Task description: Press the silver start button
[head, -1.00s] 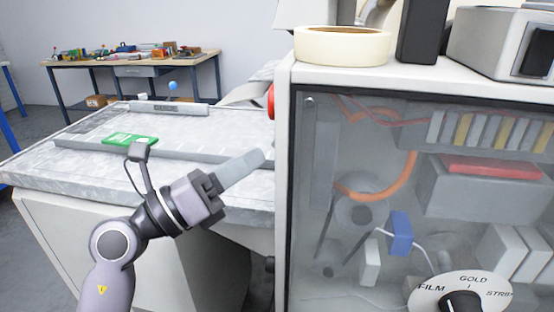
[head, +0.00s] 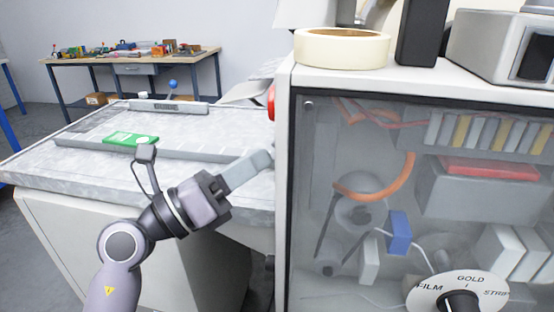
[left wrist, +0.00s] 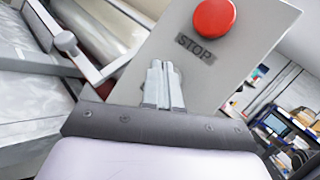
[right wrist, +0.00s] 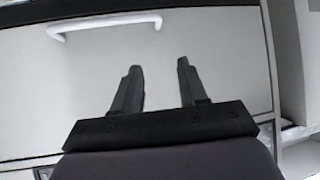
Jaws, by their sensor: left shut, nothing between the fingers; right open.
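I cannot make out the silver start button in any view. The left wrist view shows a light grey panel (left wrist: 225,50) with a red STOP button (left wrist: 214,18) near its top. My left gripper (left wrist: 160,66) is shut and empty, its fingertips in front of the panel, below and left of the STOP lettering. In the head view my left gripper (head: 268,158) is close to the left side of the machine cabinet (head: 284,200), below the red button's edge (head: 271,101). Contact cannot be told. My right gripper (right wrist: 159,66) is open and empty before a pale front with a white handle (right wrist: 110,27).
A grey worktop (head: 60,170) with a green item (head: 131,139) lies left of the cabinet. A tape roll (head: 341,48) sits on the cabinet top. A FILM/GOLD dial (head: 425,300) is at lower right. A cluttered bench (head: 130,62) stands behind.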

